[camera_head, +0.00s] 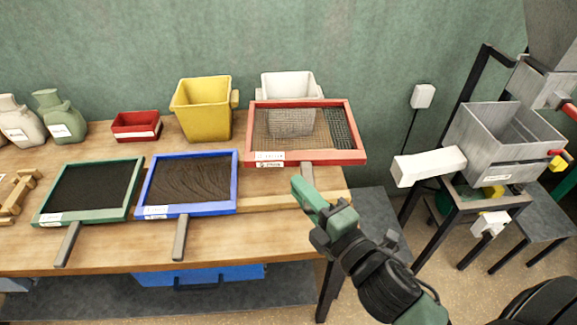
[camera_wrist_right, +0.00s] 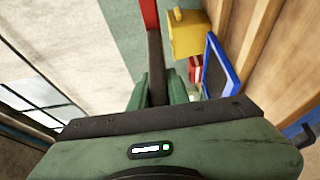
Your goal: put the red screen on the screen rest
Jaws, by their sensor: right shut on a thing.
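The red screen (camera_head: 360,158) has a red wooden frame, mesh and a grey handle. My right gripper (camera_head: 306,186) is shut on its handle, which also shows between the fingers in the wrist view (camera_wrist_right: 155,70). The screen is held out over the right end of the table, in front of a white bucket, its mesh facing up and slightly tilted. A small wooden frame (camera_head: 17,192) stands at the table's far left, partly cut off; I cannot tell if it is the screen rest. My left gripper is not in view.
Behind are a yellow bucket (camera_head: 203,110), the white bucket (camera_head: 288,84), a red box (camera_head: 136,124) and jars (camera_head: 60,118). A metal hopper machine (camera_head: 500,140) stands right.

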